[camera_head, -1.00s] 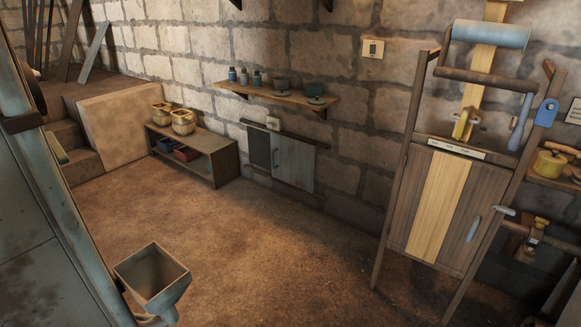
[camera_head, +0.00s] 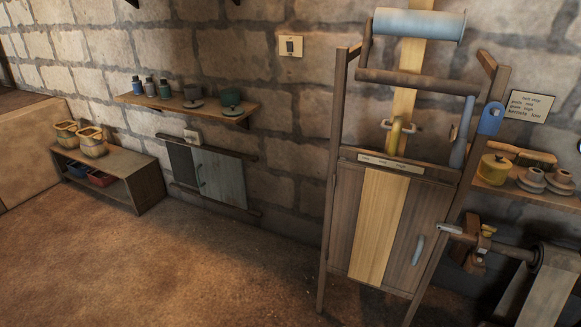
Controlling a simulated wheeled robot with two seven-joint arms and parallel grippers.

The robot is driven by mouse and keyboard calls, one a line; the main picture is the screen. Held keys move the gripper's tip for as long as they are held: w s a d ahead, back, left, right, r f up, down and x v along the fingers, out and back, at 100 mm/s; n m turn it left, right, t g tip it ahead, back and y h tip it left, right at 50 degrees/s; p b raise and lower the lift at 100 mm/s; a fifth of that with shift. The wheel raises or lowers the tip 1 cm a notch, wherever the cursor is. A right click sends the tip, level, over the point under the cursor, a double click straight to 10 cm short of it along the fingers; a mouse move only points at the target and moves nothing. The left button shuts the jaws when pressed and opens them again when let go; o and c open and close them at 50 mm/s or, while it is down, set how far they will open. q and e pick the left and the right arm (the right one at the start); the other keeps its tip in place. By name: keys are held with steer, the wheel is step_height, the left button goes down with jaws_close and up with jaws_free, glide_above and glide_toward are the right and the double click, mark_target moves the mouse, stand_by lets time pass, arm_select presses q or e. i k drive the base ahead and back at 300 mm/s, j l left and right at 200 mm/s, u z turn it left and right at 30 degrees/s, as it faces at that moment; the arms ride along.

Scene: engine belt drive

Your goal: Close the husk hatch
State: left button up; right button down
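A low wall hatch has a grey-blue sliding-type panel (camera_head: 224,180) with a small handle (camera_head: 200,175) near its left edge. The panel sits between dark rails above and below. A darker area (camera_head: 180,163) shows to its left; I cannot tell if it is an opening or a fixed panel. A wooden cabinet (camera_head: 343,220) on a tall frame has a door with a blue handle (camera_head: 418,250), which looks flush with its front. No readable label tells me which one is the husk hatch. Neither of my grippers is in view.
A wall shelf (camera_head: 210,109) with bottles and pots hangs above the wall hatch. A low wooden bench (camera_head: 148,184) with baskets stands left of it. A crank and belt drum (camera_head: 515,255) stand at the right. The floor (camera_head: 170,270) in front is clear.

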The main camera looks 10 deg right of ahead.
mark_target(220, 177)
steer(key=i+l, duration=0.2)
steer(key=i, duration=0.25)
steer(key=i+l, duration=0.2)
steer(key=i, duration=0.2)
